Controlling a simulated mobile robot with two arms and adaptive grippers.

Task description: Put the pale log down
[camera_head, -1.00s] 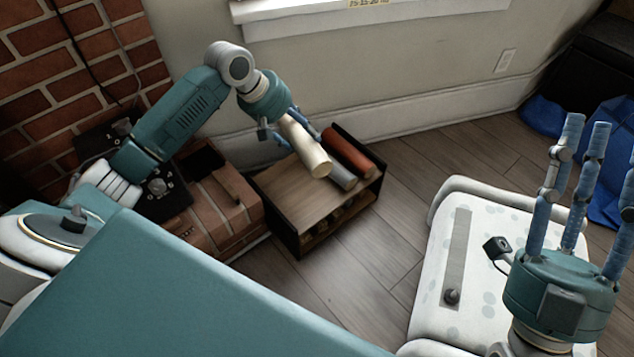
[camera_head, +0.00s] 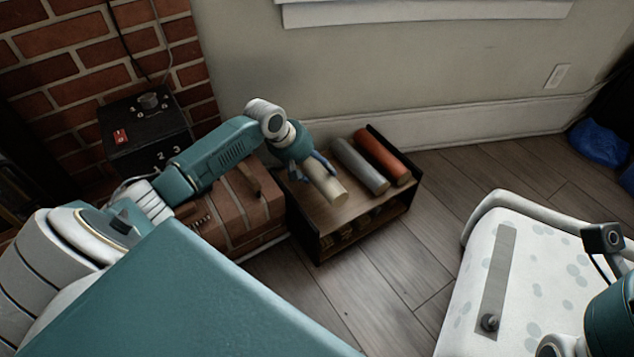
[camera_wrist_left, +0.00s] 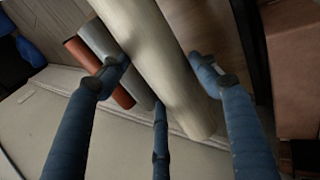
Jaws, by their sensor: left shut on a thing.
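The pale log (camera_head: 328,187) is in my left gripper (camera_head: 312,169), over the left part of the top of a low wooden rack (camera_head: 308,207). It lies roughly parallel to a grey log (camera_head: 360,166) and a red-brown log (camera_head: 382,157) on the right part. In the left wrist view my gripper's blue fingers (camera_wrist_left: 157,75) are around the pale log (camera_wrist_left: 160,62). Whether the log touches the rack top cannot be told. Of my right gripper (camera_head: 612,318) only the teal body shows at the right edge; its fingers are out of frame.
A brick ledge (camera_head: 236,212) stands close to the rack's left side, with a black control box (camera_head: 150,130) behind it. The wall and baseboard (camera_head: 440,125) are behind the rack. Wooden floor (camera_head: 380,285) is clear in front. Blue bags (camera_head: 600,143) lie far right.

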